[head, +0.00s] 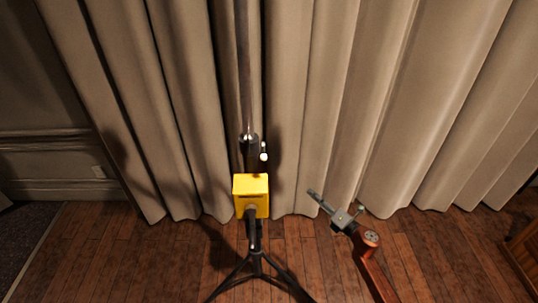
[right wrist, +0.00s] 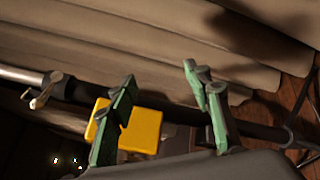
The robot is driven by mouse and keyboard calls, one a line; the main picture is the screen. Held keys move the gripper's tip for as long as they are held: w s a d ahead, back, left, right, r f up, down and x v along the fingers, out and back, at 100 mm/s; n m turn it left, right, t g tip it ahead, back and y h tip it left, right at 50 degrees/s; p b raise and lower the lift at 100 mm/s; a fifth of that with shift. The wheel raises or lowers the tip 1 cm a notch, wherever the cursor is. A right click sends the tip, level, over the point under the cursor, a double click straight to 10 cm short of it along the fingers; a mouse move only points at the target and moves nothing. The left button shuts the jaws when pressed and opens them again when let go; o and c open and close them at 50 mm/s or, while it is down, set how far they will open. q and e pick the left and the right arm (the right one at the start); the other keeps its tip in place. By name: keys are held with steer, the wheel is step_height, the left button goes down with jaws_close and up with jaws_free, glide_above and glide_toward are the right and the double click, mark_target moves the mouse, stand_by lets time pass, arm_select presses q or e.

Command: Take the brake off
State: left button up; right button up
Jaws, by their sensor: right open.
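A dark stand with a thin pole (head: 244,60) rises in the middle of the head view. A bright yellow box (head: 251,190) is on it, above the tripod legs (head: 255,272). A small pale-tipped lever (head: 263,152) sticks out by the pole's collar, above the box. In the right wrist view the lever (right wrist: 45,92) is at the left and the yellow box (right wrist: 147,129) is partly behind one finger. I cannot tell which part is the brake. My right gripper (head: 314,195) is to the right of the box, apart from the lever. Its green fingers (right wrist: 160,85) are spread and empty.
A beige curtain (head: 330,100) hangs close behind the stand. The plank floor (head: 150,250) is clear around the tripod legs. A wooden piece (head: 525,245) stands at the right edge, and a dark carpet (head: 25,235) lies at the left.

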steer(key=s+a+r+n+g+y+p, duration=0.1)
steer(key=a+r+n+y, duration=0.1)
steer(key=a+r+n, duration=0.45)
steer(key=s+a+r+n+g+y, duration=0.1)
steer(key=r+n+y, duration=0.15)
steer(key=r, duration=0.65)
steer(key=n+g, duration=0.3)
steer(key=n, duration=0.3)
glide_toward(264, 153)
steer(key=p+x, duration=0.1)
steer(key=x, duration=0.6)
steer(key=shift+a+f+p, duration=0.2)
steer(key=shift+a+p, duration=0.1)
steer(key=shift+a, duration=0.15)
steer(key=shift+s+y, duration=0.1)
steer(key=shift+y, duration=0.15)
steer(key=shift+n, duration=0.3)
jaws_close()
